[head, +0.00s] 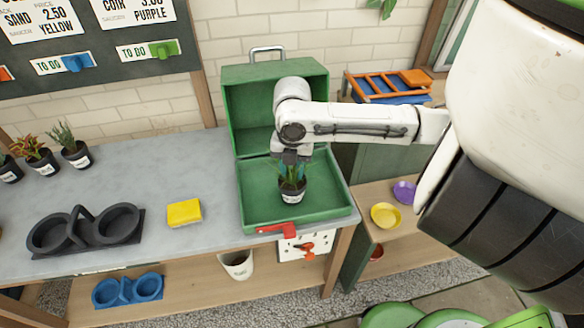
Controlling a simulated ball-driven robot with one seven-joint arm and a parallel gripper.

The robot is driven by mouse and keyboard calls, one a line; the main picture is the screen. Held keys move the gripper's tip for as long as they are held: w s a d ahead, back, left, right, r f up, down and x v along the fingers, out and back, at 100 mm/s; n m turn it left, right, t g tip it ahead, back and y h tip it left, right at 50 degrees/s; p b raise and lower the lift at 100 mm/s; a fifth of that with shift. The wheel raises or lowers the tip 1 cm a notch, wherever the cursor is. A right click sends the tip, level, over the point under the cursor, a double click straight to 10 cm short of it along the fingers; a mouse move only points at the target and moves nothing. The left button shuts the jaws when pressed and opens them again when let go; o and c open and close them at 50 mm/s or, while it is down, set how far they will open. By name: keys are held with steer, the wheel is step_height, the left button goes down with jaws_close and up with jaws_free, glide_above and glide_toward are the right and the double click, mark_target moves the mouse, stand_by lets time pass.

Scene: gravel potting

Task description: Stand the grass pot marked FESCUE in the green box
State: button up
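The green box (325,211) stands open on the right end of the grey bench, its lid raised at the back. A small black pot (291,195) with grassy leaves and a white label is inside the box, near its middle; the label is too small to read. My gripper (291,172) is directly above the pot, pointing down among the leaves. The fingers are partly hidden by the leaves, so I cannot tell whether they touch the plant or pot. The pot looks upright and seems to be at the box floor.
Several potted plants (76,152) stand at the bench's back left. A dark double-ring holder (85,230) and a yellow sponge (184,212) lie on the bench. A red latch (277,229) is at the box's front edge. Saucers (385,215) sit on the shelf at right.

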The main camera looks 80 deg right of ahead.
steer(key=shift+o, duration=0.7)
steer(key=shift+r, duration=0.1)
